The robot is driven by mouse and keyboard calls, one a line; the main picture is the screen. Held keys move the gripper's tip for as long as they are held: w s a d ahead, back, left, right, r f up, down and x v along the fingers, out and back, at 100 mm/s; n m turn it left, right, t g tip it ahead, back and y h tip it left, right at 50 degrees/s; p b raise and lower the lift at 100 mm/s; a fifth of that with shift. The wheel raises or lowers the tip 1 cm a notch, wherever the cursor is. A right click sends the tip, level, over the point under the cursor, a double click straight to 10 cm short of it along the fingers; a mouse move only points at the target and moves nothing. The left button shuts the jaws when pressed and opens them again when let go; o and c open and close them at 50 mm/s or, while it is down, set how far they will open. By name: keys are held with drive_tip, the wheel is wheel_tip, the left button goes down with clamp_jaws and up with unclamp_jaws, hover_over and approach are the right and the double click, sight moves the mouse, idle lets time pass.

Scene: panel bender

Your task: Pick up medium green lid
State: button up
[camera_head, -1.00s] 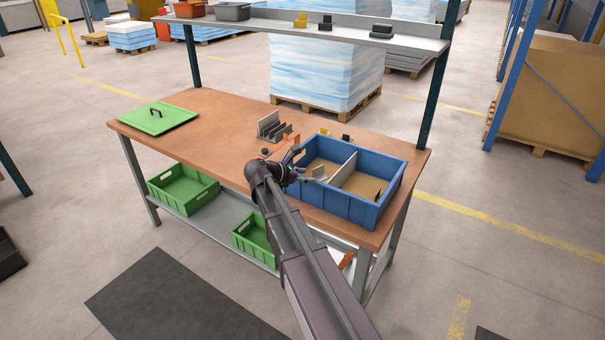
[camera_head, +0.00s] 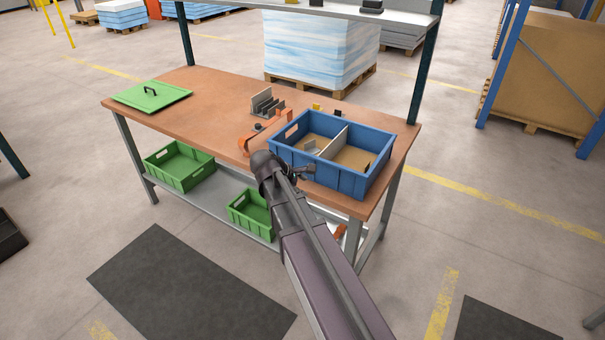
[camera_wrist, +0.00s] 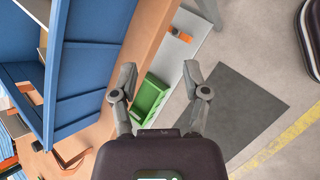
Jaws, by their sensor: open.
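The green lid (camera_head: 151,95) with a dark handle lies flat on the far left of the wooden workbench top in the head view. It is not visible in the wrist view. My gripper shows in the wrist view (camera_wrist: 160,78) with its two fingers spread apart and nothing between them. In the head view my gripper (camera_head: 301,168) is partly hidden by my arm, at the front wall of the blue divided crate, well to the right of the lid.
The blue crate (camera_head: 336,178) stands on the bench's right side. A grey slotted holder (camera_head: 266,104) and an orange item (camera_head: 252,143) lie between crate and lid. Green bins (camera_head: 179,166) sit on the lower shelf. An upper shelf (camera_head: 330,11) spans the back. Bare benchtop (camera_head: 215,105) lies beside the lid.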

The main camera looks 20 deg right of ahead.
drive_tip(key=s+a+f+m+g+y, duration=0.1)
drive_tip(key=s+a+m+y, duration=0.3)
drive_tip(key=s+a+m, duration=0.1)
drive_tip(key=s+a+f+m+y+p, duration=0.1)
drive_tip(key=s+a+f+m+y, duration=0.1)
drive_tip(key=s+a+m+y, duration=0.2)
drive_tip(key=s+a+m, duration=0.1)
drive_tip(key=s+m, duration=0.2)
drive_tip(key=s, duration=0.2)
drive_tip(key=shift+s+g, duration=0.4)
drive_tip(key=shift+f, duration=0.1)
